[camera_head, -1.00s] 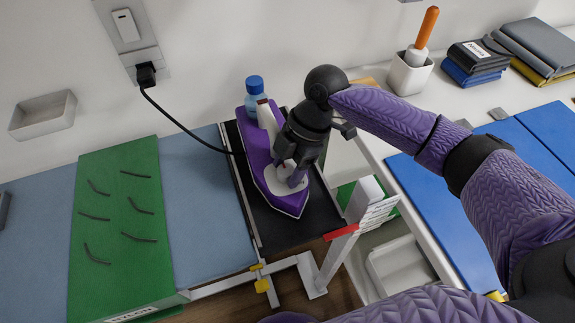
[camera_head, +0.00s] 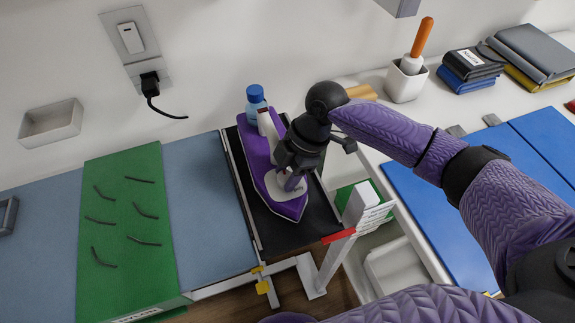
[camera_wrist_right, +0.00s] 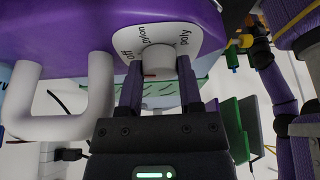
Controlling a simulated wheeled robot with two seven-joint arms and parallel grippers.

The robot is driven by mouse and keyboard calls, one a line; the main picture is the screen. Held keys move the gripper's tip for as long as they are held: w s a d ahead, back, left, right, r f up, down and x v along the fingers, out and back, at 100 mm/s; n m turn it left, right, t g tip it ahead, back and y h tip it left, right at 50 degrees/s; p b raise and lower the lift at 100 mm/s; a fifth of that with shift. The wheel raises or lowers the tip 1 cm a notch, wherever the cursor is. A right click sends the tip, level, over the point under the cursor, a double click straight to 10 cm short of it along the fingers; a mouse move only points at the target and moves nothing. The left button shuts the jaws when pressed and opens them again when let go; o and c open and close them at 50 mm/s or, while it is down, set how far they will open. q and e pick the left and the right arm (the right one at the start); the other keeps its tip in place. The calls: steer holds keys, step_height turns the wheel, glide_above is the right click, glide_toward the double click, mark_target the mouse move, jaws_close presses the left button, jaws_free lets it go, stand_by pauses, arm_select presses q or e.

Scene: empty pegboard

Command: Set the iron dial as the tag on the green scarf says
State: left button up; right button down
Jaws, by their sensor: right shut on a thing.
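The purple iron (camera_head: 257,150) lies on the dark board, its tip toward me. Its white dial (camera_wrist_right: 158,58) shows in the right wrist view on a pale plate, with "off", "nylon" and "poly" printed around it. My right gripper (camera_head: 290,182) is over the iron; in the wrist view its two fingers (camera_wrist_right: 158,80) are shut on the dial, one on each side. The green scarf (camera_head: 122,250) with several dark marks lies flat at the left. Its white tag (camera_head: 150,313) hangs at the near edge, too small to read. My left gripper is out of view.
A blue-capped bottle (camera_head: 256,102) stands behind the iron. A black plug (camera_head: 150,82) sits in the wall outlet. A white holder (camera_head: 405,82) with an orange-handled tool, folded cloths (camera_head: 470,68) and a blue mat (camera_head: 430,200) are at the right.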

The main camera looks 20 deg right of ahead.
steer(key=m+t+p, duration=0.1)
steer(key=m+p, duration=0.2)
steer(key=m+t+p, duration=0.1)
steer(key=m+p, duration=0.2)
steer(key=p, duration=0.1)
steer(key=m+t+p, duration=0.1)
steer(key=m+p, duration=0.1)
steer(key=p, duration=0.2)
steer(key=shift+s+a+r+m+h, duration=0.1)
steer(key=shift+s+r+m+h, duration=0.05)
steer(key=shift+r+m+h, duration=0.25)
steer(key=m+t+p, duration=0.1)
steer(key=m+p, duration=0.1)
steer(key=shift+f+h+p, duration=0.2)
steer(key=shift+h+p, duration=0.1)
steer(key=shift+h, duration=0.1)
steer(key=shift+m+p, duration=0.4)
steer(key=shift+m, duration=0.3)
steer(key=shift+f, duration=0.1)
steer(key=c, duration=0.5)
jaws_free()
steer(key=shift+c, duration=0.2)
steer(key=p+v, duration=0.4)
steer(key=v, duration=0.6)
steer(key=shift+p, duration=0.3)
